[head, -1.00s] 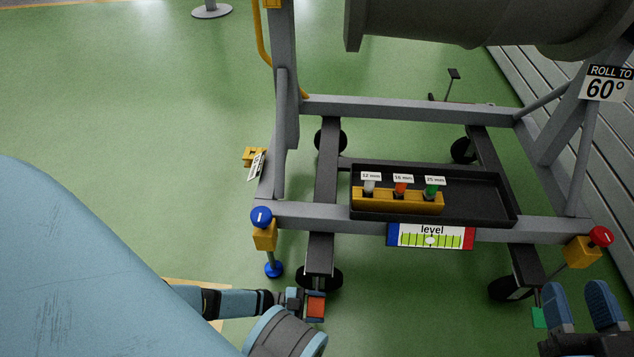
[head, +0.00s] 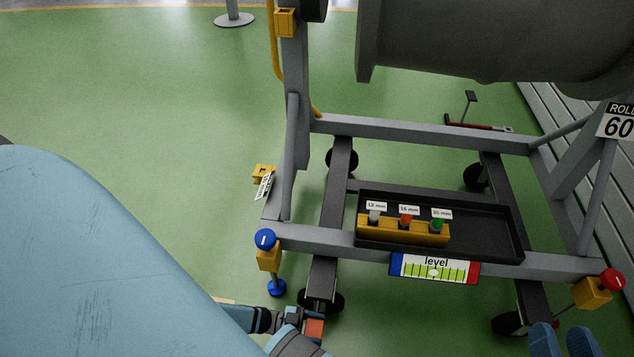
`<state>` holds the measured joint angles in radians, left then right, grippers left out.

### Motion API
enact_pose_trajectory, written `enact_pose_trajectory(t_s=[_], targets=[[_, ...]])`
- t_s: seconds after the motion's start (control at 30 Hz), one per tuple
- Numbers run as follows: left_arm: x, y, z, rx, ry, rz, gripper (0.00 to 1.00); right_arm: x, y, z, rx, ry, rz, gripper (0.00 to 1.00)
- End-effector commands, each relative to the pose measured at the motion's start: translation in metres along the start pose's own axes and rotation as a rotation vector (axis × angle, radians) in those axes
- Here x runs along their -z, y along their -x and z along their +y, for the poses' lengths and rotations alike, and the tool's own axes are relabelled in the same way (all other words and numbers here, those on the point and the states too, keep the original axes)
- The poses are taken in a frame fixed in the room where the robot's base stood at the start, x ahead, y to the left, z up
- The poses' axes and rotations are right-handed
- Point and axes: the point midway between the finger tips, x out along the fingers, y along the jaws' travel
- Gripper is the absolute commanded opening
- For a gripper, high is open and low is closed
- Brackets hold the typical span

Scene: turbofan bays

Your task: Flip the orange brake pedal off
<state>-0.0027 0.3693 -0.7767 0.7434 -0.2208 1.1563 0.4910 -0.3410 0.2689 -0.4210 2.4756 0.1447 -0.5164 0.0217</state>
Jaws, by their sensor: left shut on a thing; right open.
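The orange brake pedal (head: 314,328) shows as a small orange block just below the front left caster (head: 325,302) of the grey stand. My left gripper (head: 303,318) comes in from the lower left and is shut on the pedal, covering part of it. The pedal's tilt cannot be made out. My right gripper (head: 562,341) shows only its two blue fingertips at the bottom right edge; they are apart with nothing visible between them.
A black tray (head: 485,241) with a yellow socket holder (head: 403,231) sits on the stand. A level gauge (head: 434,268) is on the front beam. A blue-knobbed jack (head: 268,257) and a red-knobbed jack (head: 593,292) flank it. Open green floor lies left.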

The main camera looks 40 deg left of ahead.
Motion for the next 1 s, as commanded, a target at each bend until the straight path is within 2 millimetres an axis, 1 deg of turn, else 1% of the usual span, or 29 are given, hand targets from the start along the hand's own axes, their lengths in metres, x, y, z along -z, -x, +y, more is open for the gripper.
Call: enact_pose_trajectory(t_s=[0.1, 0.23, 0.4, 0.77, 0.8, 0.87, 0.9, 1.0], targets=[[0.0059, 0.0011, 0.0001, 0.000, -0.008, 0.000, 0.21, 0.0024, 0.0002, -0.0021, -0.001, -0.021, -0.004, 0.43], [0.0089, 0.0014, -0.0002, -0.001, -0.010, 0.001, 0.22, 0.0003, 0.0012, -0.0035, 0.000, -0.034, -0.014, 0.43], [0.0105, 0.0014, -0.0006, -0.001, -0.011, 0.001, 0.22, -0.0032, 0.0025, -0.0046, 0.001, -0.042, -0.025, 0.43], [0.0107, 0.0016, -0.0008, -0.001, -0.012, 0.002, 0.22, -0.0020, 0.0015, -0.0042, 0.002, -0.039, -0.022, 0.43], [0.0106, 0.0016, -0.0008, -0.001, -0.012, 0.001, 0.74, -0.0019, 0.0014, -0.0042, 0.002, -0.039, -0.022, 0.43], [0.0106, 0.0015, -0.0008, -0.001, -0.012, 0.001, 0.88, -0.0016, 0.0012, -0.0041, 0.002, -0.038, -0.021, 0.43], [0.0105, 0.0013, -0.0007, -0.001, -0.012, 0.001, 0.89, -0.0016, 0.0012, -0.0040, 0.002, -0.038, -0.021, 0.43], [0.0104, 0.0009, -0.0006, -0.001, -0.011, 0.001, 0.89, -0.0015, 0.0011, -0.0040, 0.002, -0.037, -0.021, 0.43]])
